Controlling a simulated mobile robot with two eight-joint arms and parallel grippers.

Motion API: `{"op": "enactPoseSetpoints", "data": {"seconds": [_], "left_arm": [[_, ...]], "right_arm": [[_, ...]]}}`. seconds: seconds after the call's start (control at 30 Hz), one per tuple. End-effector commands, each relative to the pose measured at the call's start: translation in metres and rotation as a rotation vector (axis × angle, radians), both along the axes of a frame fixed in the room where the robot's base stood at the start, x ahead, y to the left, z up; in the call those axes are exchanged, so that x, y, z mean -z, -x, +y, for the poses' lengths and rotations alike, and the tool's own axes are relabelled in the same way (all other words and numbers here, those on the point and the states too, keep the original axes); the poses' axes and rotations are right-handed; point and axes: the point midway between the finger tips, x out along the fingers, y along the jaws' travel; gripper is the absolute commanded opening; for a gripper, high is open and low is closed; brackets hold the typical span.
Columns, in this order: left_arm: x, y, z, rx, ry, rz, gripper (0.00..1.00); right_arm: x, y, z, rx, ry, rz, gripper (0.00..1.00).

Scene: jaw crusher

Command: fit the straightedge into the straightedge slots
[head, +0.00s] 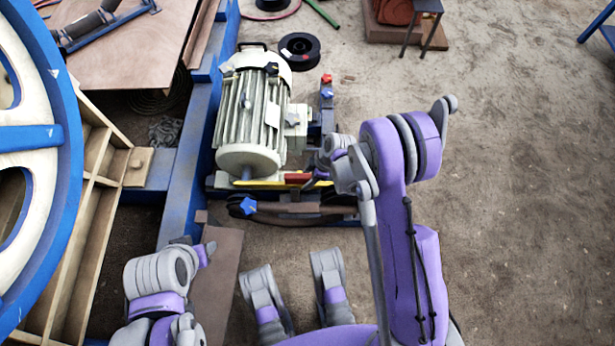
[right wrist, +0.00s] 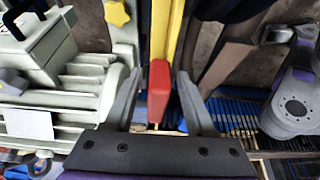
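The straightedge (head: 265,184) is a thin yellow bar with a red block on it, lying level in front of the pale motor in the head view. In the right wrist view the straightedge (right wrist: 159,92) runs up the picture, its red block toward me. My right gripper (head: 318,172) is at the red block, partly hidden by its own arm. In the right wrist view the right gripper (right wrist: 160,74) has one finger on each side of the red block, with narrow gaps showing. The straightedge slots cannot be made out.
The ribbed motor (head: 250,120) stands right behind the straightedge on a blue frame (head: 190,150). A blue star knob (head: 248,206) is in front, and a large blue-rimmed wheel (head: 60,190) fills the left. Bare ground lies to the right.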

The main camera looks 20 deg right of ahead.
Motion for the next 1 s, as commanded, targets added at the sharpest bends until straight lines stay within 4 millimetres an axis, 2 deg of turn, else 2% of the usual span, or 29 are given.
{"op": "enactPoseSetpoints", "data": {"seconds": [0.3,0.43,0.57,0.8,1.0], "left_arm": [[0.000,0.000,0.000,0.000,0.000,0.000,0.50],[-0.002,0.000,0.000,0.000,0.000,0.000,0.50],[-0.006,0.001,0.000,0.000,0.000,0.001,0.50],[-0.018,0.004,0.000,0.000,0.000,0.000,0.50],[-0.024,0.005,0.000,0.000,0.000,-0.001,0.50]], "right_arm": [[0.000,0.000,0.000,0.000,0.001,0.000,0.67],[-0.007,0.000,-0.003,0.001,0.001,0.001,0.67],[-0.027,0.003,-0.011,0.003,0.001,0.001,0.67],[-0.073,0.008,-0.029,0.001,0.001,0.000,0.67],[-0.096,0.010,-0.039,0.001,0.001,0.001,0.67]]}}
